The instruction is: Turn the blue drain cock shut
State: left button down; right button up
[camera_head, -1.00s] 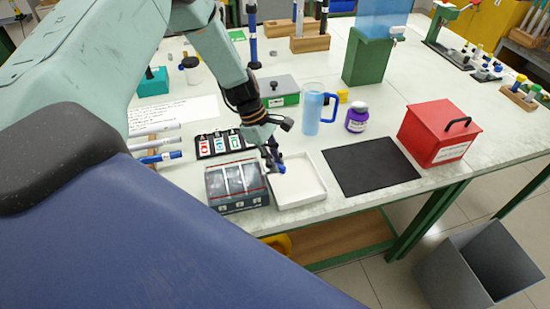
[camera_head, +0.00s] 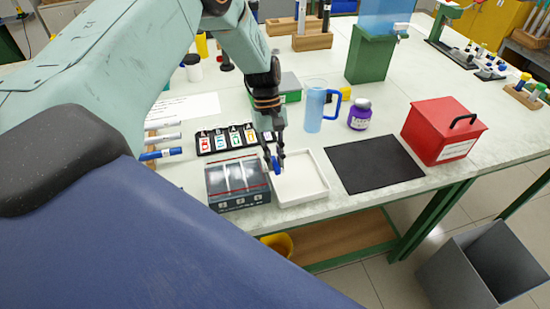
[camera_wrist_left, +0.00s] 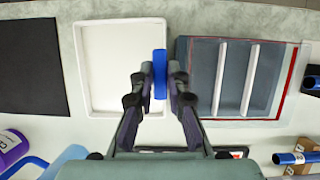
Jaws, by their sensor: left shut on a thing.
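The blue drain cock shows as a small blue bar-like handle (camera_head: 276,166), also in the left wrist view (camera_wrist_left: 160,72). The fingers also show in the left wrist view (camera_wrist_left: 160,82). What the handle is attached to is hidden. My right gripper is not in view.
A label card strip (camera_head: 227,139) lies behind the box. A blue jug (camera_head: 314,108), a purple jar (camera_head: 360,114), a black mat (camera_head: 374,164) and a red box (camera_head: 443,131) stand to the right. Blue-capped rods (camera_head: 162,154) lie left. The table's front edge is close.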

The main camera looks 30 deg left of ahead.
pick_arm(q)
jog(key=shift+w+a+r+m, duration=0.1)
jog(key=shift+m, duration=0.3)
jog(key=c, duration=1.3)
grip_release()
